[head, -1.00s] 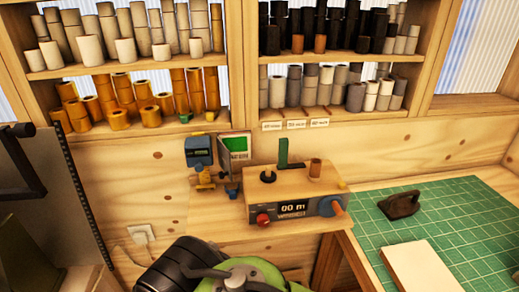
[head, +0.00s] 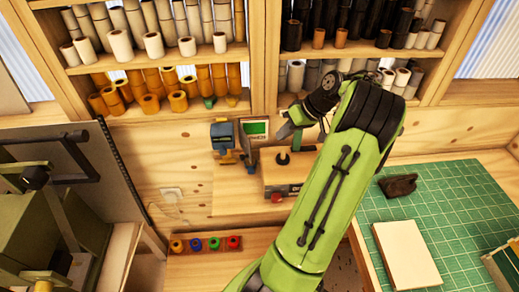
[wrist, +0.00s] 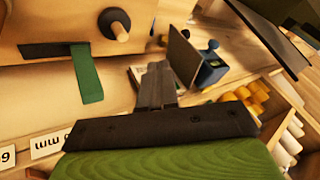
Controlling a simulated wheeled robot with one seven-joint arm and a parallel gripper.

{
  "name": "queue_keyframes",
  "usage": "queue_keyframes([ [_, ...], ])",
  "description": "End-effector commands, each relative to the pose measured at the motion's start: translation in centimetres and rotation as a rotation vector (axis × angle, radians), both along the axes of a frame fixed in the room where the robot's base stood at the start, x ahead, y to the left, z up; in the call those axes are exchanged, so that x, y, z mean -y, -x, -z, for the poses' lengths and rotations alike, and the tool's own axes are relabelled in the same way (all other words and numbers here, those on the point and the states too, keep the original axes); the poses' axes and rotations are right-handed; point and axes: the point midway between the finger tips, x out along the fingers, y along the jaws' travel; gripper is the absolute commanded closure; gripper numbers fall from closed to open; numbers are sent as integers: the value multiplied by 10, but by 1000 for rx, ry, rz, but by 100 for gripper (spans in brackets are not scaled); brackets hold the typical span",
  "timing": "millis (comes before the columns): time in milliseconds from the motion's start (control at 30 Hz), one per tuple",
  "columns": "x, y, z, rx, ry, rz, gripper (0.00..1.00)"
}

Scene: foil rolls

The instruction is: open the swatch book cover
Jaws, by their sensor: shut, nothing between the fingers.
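A flat cream slab (head: 407,255) lies on the green mat in the head view; it looks like a closed book, but I cannot confirm it is the swatch book. A small upright panel with a green and white face (head: 254,130) stands on the wooden shelf beside a blue device; its dark edge shows in the wrist view (wrist: 184,58). My gripper (head: 285,131) is beside this panel, over the shelf and far from the slab. In the wrist view its fingers (wrist: 157,72) are together and empty, pointing towards the panel's foot. I cannot tell whether they touch it.
A blue device (head: 222,135) stands left of the panel. A wooden control box (head: 275,175) with a green strip (wrist: 87,75) is close by. Shelves of rolls rise behind. A dark lump (head: 397,186) sits on the green mat (head: 450,205). Coloured rings (head: 205,244) lie below.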

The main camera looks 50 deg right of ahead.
Motion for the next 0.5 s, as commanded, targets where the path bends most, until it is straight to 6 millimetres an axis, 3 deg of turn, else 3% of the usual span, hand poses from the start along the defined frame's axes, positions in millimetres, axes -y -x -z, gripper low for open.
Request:
queue_keyframes([
  [67, 16, 17, 9, 36, -11, 23, 100],
  [167, 19, 19, 14, 47, -13, 27, 100],
  [500, 2, -18, 68, 43, -16, 26, 100],
])
